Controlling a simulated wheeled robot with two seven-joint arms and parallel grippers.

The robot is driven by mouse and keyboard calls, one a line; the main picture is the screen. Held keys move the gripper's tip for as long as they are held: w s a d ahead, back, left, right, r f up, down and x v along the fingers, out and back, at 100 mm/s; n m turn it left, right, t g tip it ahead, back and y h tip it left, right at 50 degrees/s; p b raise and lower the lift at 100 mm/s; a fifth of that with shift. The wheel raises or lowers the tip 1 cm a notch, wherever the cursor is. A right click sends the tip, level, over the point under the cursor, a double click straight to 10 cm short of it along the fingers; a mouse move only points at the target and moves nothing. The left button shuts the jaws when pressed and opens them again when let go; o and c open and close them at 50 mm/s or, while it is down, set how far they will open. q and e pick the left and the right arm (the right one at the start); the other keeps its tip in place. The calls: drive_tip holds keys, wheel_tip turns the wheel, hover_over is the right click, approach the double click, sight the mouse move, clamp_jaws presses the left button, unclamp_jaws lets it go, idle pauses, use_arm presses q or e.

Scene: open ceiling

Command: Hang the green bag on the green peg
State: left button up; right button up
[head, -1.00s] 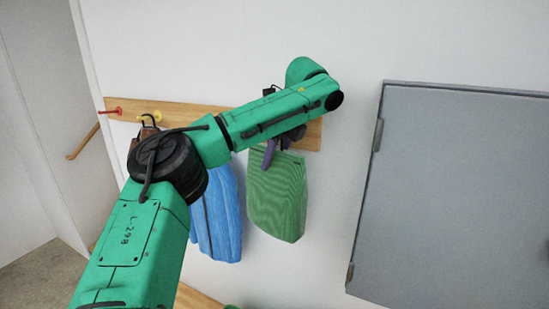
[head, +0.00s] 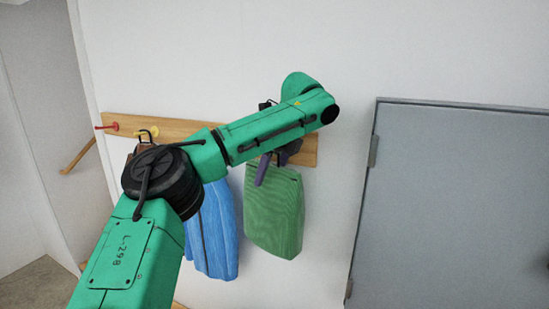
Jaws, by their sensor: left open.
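The green bag (head: 273,212) hangs flat against the wall, below the right end of the wooden peg rail (head: 190,130). Its top and any strap are hidden behind my left arm. My left gripper (head: 274,163) is at the top edge of the bag, mostly behind my forearm; a purple finger shows in front of the bag's upper left corner. It is open. I cannot tell whether it touches the bag. The green peg is not visible; my arm covers that part of the rail. My right gripper is out of view.
A blue bag (head: 214,232) hangs left of the green bag. A brown item (head: 131,148) shows partly behind my arm, near a yellow peg (head: 153,131). A red peg (head: 110,126) is at the rail's left end. A grey door (head: 455,205) is at right.

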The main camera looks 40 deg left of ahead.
use_arm(q)
drive_tip(key=v, duration=0.9)
drive_tip(key=shift+d+r, duration=0.25)
drive_tip(key=shift+r, duration=0.05)
drive_tip(key=shift+v, duration=0.95)
drive_tip(key=shift+a, duration=0.1)
